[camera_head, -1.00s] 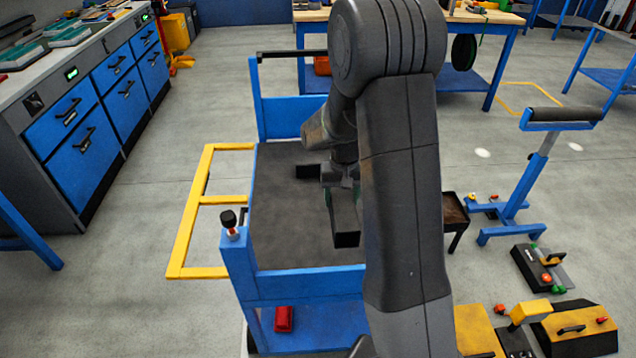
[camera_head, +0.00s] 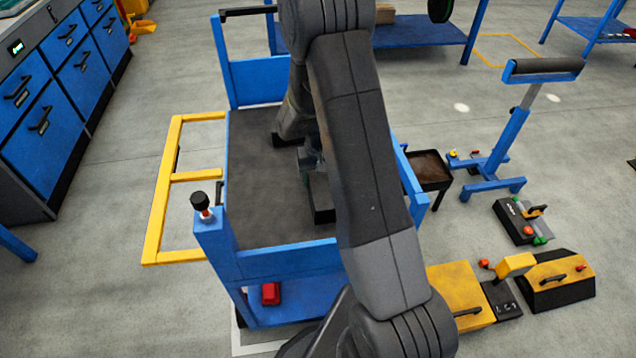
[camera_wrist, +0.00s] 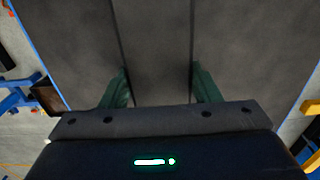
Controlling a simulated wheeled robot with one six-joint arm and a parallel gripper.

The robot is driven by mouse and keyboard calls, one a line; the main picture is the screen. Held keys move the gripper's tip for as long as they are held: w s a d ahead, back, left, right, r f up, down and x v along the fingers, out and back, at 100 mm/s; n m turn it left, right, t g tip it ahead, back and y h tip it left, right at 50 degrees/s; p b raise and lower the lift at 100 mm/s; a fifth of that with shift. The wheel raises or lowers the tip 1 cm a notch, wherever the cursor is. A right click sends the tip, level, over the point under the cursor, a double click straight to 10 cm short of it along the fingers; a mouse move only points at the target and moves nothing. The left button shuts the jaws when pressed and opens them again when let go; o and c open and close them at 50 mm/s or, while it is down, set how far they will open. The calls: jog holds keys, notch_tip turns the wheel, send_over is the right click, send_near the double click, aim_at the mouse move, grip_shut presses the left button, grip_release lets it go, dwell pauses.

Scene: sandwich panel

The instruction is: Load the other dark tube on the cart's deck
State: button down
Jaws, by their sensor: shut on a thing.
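The dark tube (camera_wrist: 155,45) is long and square-sided. In the wrist view it runs away from me between the two green fingers of my gripper (camera_wrist: 160,88), which are shut on its sides. In the head view the near end of the tube (camera_head: 321,200) shows beside my forearm, over the right part of the cart's dark deck (camera_head: 265,190). My arm hides much of the tube and the gripper. I cannot tell whether the tube touches the deck. I cannot make out a second tube for sure.
The cart has blue end panels (camera_head: 285,262), a black-knobbed post (camera_head: 203,205) and a yellow frame (camera_head: 160,215) at its left. A brown tray (camera_head: 428,168) and a blue roller stand (camera_head: 510,135) are on its right. The deck's left part is bare.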

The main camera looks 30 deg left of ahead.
aim_at(319, 176)
jog(key=shift+f, duration=1.45)
jog(key=shift+f, duration=0.15)
jog(key=shift+c, duration=2.4)
grip_release()
notch_tip(319, 176, up, 12)
jog(key=shift+r, duration=0.15)
